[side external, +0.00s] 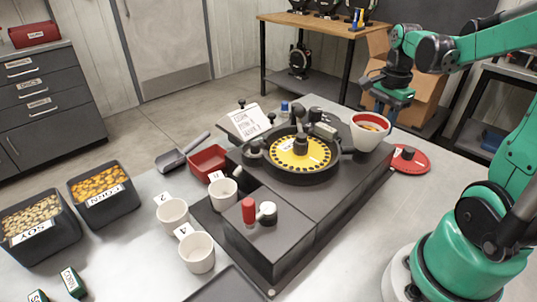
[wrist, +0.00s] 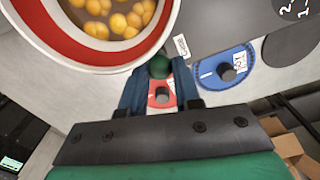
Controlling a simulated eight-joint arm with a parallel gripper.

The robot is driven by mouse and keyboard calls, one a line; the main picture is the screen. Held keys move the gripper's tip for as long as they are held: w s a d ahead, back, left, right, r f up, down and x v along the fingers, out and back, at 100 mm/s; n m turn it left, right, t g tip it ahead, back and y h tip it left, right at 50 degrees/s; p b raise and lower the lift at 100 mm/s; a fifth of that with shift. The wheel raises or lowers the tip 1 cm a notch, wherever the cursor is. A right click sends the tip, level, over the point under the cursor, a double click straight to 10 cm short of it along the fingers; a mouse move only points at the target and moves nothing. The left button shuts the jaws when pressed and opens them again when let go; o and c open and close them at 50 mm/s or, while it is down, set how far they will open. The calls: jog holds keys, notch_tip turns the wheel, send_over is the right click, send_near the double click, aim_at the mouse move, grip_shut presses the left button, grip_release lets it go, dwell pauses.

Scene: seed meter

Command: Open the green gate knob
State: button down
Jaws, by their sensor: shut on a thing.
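The green gate knob (wrist: 159,66) is a small dark green ball beside the hopper, at the centre of the wrist view. My gripper (wrist: 158,78) has its two blue fingers on either side of the knob and is shut on it. In the side view my gripper (side external: 381,107) reaches down just behind the white hopper bowl (side external: 371,130), and the knob is hidden there. The hopper, with a red inner band, also shows in the wrist view (wrist: 160,28) with yellow-orange seeds inside. A small white tag (wrist: 181,45) is next to the knob.
The seed meter has a yellow plate (side external: 300,153) on a dark base. A red disc (side external: 410,160) lies on the table right of the hopper; a blue disc (wrist: 228,70) shows in the wrist view. White cups (side external: 197,252), a scoop (side external: 182,153) and seed bins (side external: 103,193) stand left.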

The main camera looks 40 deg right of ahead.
jog(key=shift+d, duration=0.95)
jog(key=c, duration=0.6)
grip_release()
notch_tip(320, 180, up, 6)
jog(key=shift+f, duration=0.15)
